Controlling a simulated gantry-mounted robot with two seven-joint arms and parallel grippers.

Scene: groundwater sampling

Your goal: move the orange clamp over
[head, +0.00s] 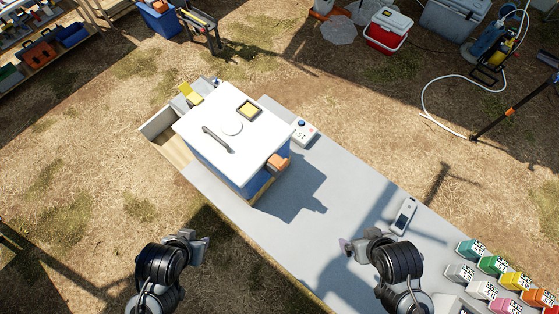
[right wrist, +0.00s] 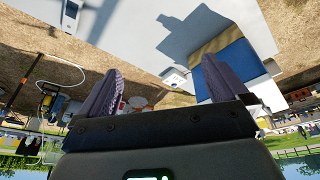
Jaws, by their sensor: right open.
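A small orange block-like piece (head: 277,162), which may be the orange clamp, sits at the right side of the white-lidded blue cooler (head: 215,160). Its shape is too small to make out clearly. My right gripper (head: 347,246) is open and empty over the grey table, to the lower right of the cooler and apart from it. In the right wrist view its two dark fingers (right wrist: 160,66) stand wide apart with nothing between them. My left gripper (head: 201,246) is below the cooler, near the table's left edge; its jaw opening does not show clearly.
A timer (head: 303,132) lies beside the cooler, and a handheld meter (head: 403,216) lies further right on the grey table (head: 345,185). Several coloured labelled pieces (head: 494,264) stand at the right end. The table's middle is clear, with shadows across it.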

